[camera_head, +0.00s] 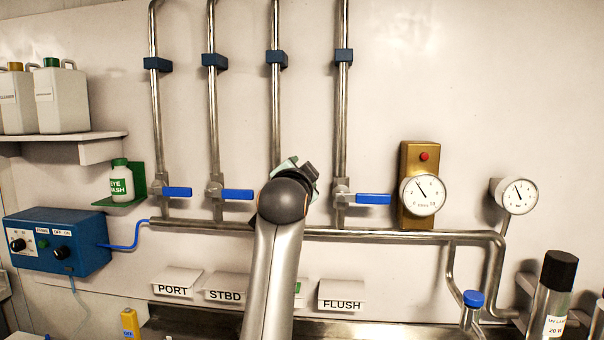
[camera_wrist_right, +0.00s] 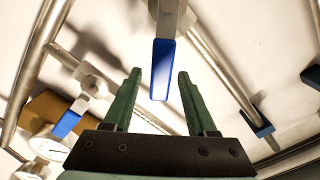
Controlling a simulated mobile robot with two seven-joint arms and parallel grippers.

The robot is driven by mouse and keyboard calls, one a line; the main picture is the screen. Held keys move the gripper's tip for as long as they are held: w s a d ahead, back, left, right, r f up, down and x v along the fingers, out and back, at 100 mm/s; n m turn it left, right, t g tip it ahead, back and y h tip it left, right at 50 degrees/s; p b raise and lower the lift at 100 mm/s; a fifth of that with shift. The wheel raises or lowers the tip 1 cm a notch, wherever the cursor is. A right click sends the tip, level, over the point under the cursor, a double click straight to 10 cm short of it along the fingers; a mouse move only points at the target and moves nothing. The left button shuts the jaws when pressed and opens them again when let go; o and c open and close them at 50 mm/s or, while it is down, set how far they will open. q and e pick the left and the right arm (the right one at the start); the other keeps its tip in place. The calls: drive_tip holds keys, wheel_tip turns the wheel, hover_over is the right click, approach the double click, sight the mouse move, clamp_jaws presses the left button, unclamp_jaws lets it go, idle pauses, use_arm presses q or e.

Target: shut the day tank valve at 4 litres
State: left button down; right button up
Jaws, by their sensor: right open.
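My right arm rises in the middle of the head view, its gripper (camera_head: 303,172) up at the third pipe and mostly hidden behind the wrist. It hides that pipe's valve and most of its label. In the right wrist view the gripper (camera_wrist_right: 160,80) is open, its two green fingers either side of a blue valve handle (camera_wrist_right: 161,72), with visible gaps on both sides. The round gauge (camera_head: 422,194) on the brass plate has its needle slightly left of straight up; its numbers are too small to read surely. My left gripper is not in view.
Other blue handles stick out rightward on the PORT (camera_head: 177,191), STBD (camera_head: 238,194) and FLUSH (camera_head: 373,199) valves. A second gauge (camera_head: 517,196) hangs at the right. A blue control box (camera_head: 57,242) is at the left. Bottles stand at the lower right.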

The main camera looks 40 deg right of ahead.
drive_tip(key=b+v, duration=0.2)
drive_tip(key=v, duration=1)
drive_tip(key=shift+s+a, duration=0.15)
drive_tip(key=shift+s, duration=0.1)
drive_tip(key=shift+w, duration=0.1)
